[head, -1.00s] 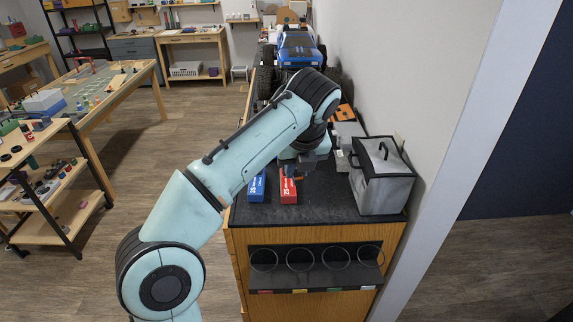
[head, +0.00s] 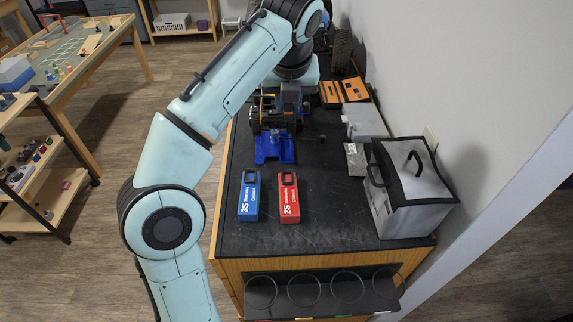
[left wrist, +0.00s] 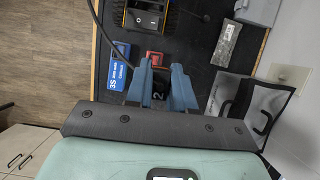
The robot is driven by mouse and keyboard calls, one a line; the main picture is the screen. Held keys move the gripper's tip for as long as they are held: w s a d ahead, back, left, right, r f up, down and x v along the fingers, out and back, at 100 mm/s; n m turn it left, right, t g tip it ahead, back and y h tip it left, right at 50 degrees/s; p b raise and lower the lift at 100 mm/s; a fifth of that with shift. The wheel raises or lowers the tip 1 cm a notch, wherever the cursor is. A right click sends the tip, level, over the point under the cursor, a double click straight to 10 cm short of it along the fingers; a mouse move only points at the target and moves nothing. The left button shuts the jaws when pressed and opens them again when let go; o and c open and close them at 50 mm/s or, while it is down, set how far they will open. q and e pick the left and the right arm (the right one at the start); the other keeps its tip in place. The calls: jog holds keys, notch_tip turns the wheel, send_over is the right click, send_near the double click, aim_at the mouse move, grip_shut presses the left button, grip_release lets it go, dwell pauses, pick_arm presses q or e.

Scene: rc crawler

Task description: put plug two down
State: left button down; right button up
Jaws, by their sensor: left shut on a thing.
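My left gripper (left wrist: 161,82) shows in the left wrist view with two blue fingers, shut on plug two (left wrist: 157,97), a small dark piece marked "2". In the head view my left gripper (head: 291,98) is over the back part of the dark counter (head: 325,215), and the plug cannot be made out there. The red 2S battery (head: 289,197) and blue 3S battery (head: 249,196) lie side by side on the counter in front of the gripper. My right gripper is not in view.
A grey bag (head: 412,195) stands at the counter's right, by the wall. A silver pouch (head: 355,160) and an open orange case (head: 343,91) lie behind it. The counter between batteries and bag is clear.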

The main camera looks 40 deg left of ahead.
pick_arm(q)
jog(key=shift+w+a+f, duration=0.1)
jog(key=shift+f, duration=0.3)
jog(key=f+b, duration=0.1)
jog(key=f, duration=0.6)
jog(key=f+b, duration=0.1)
jog(key=f, duration=0.5)
jog(key=shift+s+f, duration=0.2)
jog(key=shift+f, duration=0.15)
jog(key=shift+s+f, duration=0.2)
jog(key=shift+f, duration=0.3)
jog(key=shift+w+f, duration=0.15)
jog(key=shift+f, duration=0.15)
notch_tip(320, 180, down, 4)
jog(key=shift+w+r+b, duration=0.15)
jog(key=shift+r+b, duration=0.05)
jog(key=shift+b, duration=0.3)
jog(key=shift+s+f, duration=0.1)
jog(key=shift+s, duration=0.1)
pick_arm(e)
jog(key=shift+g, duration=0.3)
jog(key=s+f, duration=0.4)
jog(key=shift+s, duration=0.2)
